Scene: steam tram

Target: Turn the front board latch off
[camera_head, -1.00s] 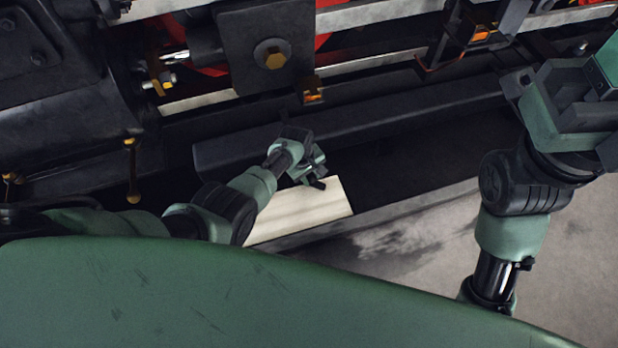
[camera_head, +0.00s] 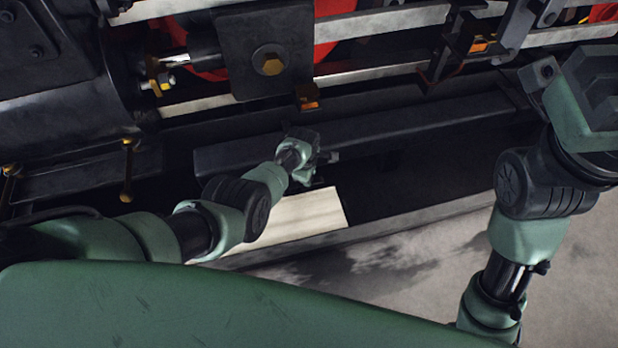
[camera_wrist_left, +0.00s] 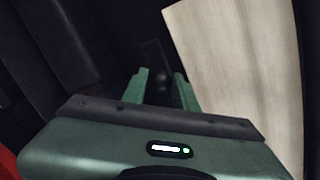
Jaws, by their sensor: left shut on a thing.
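The front board (camera_head: 310,215) is a pale wooden panel low beside the dark machine frame. It fills the upper right of the left wrist view (camera_wrist_left: 240,60). My left gripper (camera_head: 312,168) is at the board's upper edge in the head view. In the left wrist view its green fingers (camera_wrist_left: 160,92) are shut on a small dark part, which I take to be the latch (camera_wrist_left: 155,62), just left of the board. The latch is dark against a dark background, and its exact angle is hard to tell.
A long dark beam (camera_head: 400,128) runs just above my left gripper. A brass-coloured fitting (camera_head: 307,97) and a dark block with a bolt (camera_head: 268,45) are above it. A grey ledge (camera_head: 400,220) runs below the board. Bare floor (camera_head: 400,275) lies at lower right.

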